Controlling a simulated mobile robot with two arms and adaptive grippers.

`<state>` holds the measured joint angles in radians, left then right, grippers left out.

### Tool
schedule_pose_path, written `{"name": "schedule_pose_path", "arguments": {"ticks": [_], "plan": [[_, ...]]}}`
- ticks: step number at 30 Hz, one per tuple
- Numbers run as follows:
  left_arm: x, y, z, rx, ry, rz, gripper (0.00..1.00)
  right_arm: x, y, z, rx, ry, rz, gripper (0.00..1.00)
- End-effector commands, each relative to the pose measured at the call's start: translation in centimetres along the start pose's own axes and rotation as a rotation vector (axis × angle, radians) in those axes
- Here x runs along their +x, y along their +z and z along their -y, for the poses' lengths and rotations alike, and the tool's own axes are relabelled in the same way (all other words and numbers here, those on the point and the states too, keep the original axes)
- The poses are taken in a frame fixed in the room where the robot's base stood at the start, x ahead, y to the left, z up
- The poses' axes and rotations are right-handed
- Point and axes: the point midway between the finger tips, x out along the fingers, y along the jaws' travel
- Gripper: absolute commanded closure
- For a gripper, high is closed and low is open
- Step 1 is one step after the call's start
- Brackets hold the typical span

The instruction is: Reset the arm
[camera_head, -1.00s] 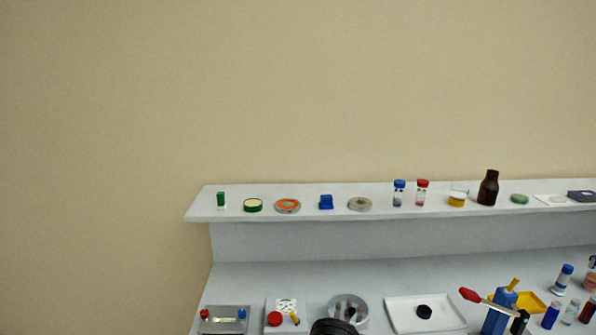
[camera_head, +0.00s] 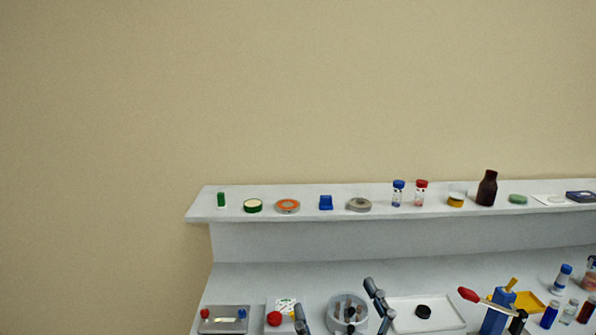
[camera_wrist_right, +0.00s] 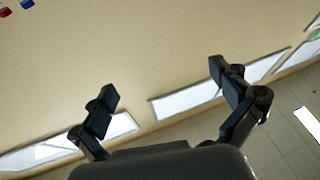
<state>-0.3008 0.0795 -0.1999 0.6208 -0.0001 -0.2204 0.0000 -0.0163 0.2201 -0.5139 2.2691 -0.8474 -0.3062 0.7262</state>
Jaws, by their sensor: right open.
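My right gripper (camera_head: 338,305) shows at the bottom edge of the head view, in front of the round grey dish. Its two dark fingers stand apart with nothing gripped between them. In the right wrist view the same gripper (camera_wrist_right: 168,95) has its fingers wide apart and empty, with beige wall and windows or panels beyond. My left gripper is in neither view.
A white shelf (camera_head: 300,212) carries small items, including a brown bottle (camera_head: 487,189). Below are a metal tray (camera_head: 222,325), a round dish (camera_head: 360,312), a white tray (camera_head: 450,314) with a black cap (camera_head: 423,311), a blue stand (camera_head: 497,312) and several vials.

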Motion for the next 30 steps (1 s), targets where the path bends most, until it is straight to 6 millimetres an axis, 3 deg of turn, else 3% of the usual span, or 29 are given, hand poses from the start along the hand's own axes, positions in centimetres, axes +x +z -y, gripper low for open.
{"name": "schedule_pose_path", "arguments": {"ticks": [1,4,6,10,15,24,25,30], "plan": [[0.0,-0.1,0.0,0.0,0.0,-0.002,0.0,-1.4,2.9,-2.1,0.023,0.081,0.127,0.0],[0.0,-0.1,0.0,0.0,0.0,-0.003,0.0,-5.3,8.7,-5.2,0.051,0.206,0.398,0.0],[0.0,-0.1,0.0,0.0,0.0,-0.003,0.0,-9.0,12.5,-6.5,0.068,0.259,0.596,0.0],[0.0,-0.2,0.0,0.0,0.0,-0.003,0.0,-16.7,17.7,-6.9,0.1,0.282,0.942,0.0],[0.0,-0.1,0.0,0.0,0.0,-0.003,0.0,-25.1,20.6,-5.5,0.138,0.228,1.27,0.0],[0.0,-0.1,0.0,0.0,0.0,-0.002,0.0,-35.8,20.6,-2.3,0.205,0.055,1.652,0.0],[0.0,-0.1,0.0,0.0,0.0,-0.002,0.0,-36.8,20.5,-2.0,0.213,0.034,1.684,0.0],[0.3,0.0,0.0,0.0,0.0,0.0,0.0,-37.5,25.8,-1.2,0.212,0.03,1.699,0.0]]}}
